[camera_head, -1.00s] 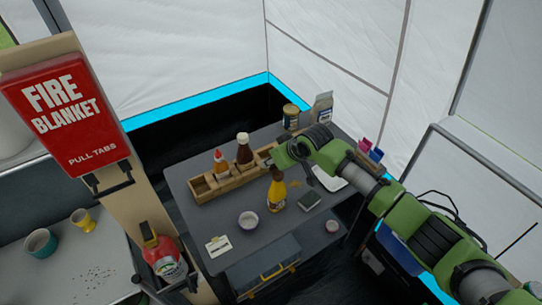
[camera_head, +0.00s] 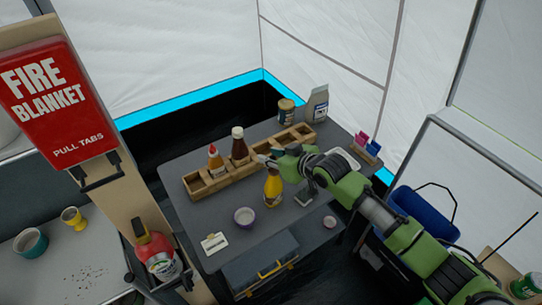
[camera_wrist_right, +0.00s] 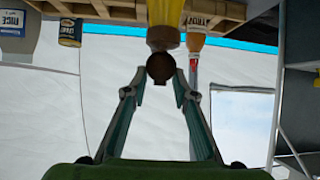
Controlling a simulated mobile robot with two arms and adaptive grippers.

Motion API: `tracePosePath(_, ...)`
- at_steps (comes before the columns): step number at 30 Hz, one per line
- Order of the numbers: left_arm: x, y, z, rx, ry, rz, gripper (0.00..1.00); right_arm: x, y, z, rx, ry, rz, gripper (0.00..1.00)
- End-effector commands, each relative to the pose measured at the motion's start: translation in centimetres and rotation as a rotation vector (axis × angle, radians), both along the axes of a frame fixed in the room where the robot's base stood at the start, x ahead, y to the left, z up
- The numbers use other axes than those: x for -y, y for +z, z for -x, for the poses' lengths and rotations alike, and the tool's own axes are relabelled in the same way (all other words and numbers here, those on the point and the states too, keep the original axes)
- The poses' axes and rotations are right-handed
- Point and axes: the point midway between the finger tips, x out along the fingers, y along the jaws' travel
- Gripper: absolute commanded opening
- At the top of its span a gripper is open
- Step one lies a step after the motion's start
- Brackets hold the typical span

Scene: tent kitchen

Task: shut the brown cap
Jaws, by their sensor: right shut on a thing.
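The yellow bottle (camera_head: 272,189) stands upright on the dark table, in front of the wooden rack. In the right wrist view, which is upside down, its yellow body (camera_wrist_right: 164,12) is at the top. The round brown cap (camera_wrist_right: 161,67) is at the bottle's neck, between my right fingertips. My right gripper (camera_head: 266,160) is at the bottle's top, shut on the brown cap; its fingers (camera_wrist_right: 159,82) also show in the wrist view. In the head view the gripper largely hides the cap. Whether the cap is fully seated cannot be told. My left gripper is not in view.
The wooden rack (camera_head: 207,184) behind holds a red-capped bottle (camera_head: 215,163) and a brown bottle (camera_head: 239,148). A bowl (camera_head: 244,217) and white card (camera_head: 214,243) lie front left. A jar (camera_head: 286,111) and carton (camera_head: 317,104) stand at the back.

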Motion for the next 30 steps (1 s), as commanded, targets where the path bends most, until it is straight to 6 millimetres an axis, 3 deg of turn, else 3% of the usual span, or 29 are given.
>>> tracePosePath(3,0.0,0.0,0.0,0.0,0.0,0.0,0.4,0.0,-0.1,0.0,-0.003,0.0,0.003,0.04)
tracePosePath(4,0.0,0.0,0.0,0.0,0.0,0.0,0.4,0.0,-0.2,0.1,-0.003,0.0,0.003,0.28)
tracePosePath(6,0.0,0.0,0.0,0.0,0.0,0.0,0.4,0.0,-0.1,0.0,-0.003,0.0,0.003,0.43)
tracePosePath(20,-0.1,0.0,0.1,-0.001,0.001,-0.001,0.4,0.3,0.3,0.4,-0.001,0.001,0.002,0.43)
tracePosePath(30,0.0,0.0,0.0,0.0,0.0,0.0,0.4,3.2,2.8,3.6,-0.001,0.001,0.002,0.43)
